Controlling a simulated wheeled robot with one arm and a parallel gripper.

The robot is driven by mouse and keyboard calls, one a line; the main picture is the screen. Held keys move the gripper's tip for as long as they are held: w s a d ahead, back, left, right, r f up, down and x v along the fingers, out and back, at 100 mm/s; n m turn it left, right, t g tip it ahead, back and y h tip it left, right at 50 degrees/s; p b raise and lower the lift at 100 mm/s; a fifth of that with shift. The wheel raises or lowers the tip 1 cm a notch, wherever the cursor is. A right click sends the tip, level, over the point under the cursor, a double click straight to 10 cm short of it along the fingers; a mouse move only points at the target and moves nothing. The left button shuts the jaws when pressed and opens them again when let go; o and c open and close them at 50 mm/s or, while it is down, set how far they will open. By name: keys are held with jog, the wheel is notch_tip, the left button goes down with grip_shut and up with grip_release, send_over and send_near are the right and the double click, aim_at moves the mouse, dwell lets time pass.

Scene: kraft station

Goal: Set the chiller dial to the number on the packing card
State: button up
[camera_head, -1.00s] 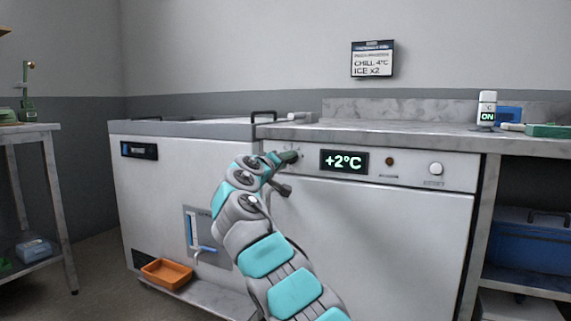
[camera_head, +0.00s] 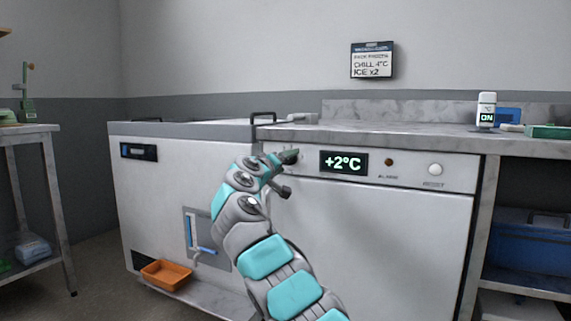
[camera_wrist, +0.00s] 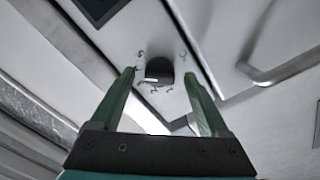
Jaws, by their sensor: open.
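The packing card (camera_head: 372,61) on the back wall reads "CHILL 4°C" and "ICE x2". The chiller display (camera_head: 343,162) reads "+2°C". The dark round dial (camera_wrist: 159,72) shows in the wrist view, with a pale pointer mark and small markings around it that are too small to read. My gripper (camera_wrist: 160,78) is open, with one green finger on each side of the dial and a gap to it on both sides.
A dark alarm lamp (camera_head: 389,162) and a white reset button (camera_head: 435,169) sit right of the display. A bar handle (camera_wrist: 285,70) shows at the right in the wrist view. An orange tray (camera_head: 166,274) lies low at left.

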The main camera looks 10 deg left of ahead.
jog(key=b+v, duration=0.1)
jog(key=v, duration=0.6)
jog(key=shift+s+a, duration=0.15)
jog(key=shift+s, duration=0.2)
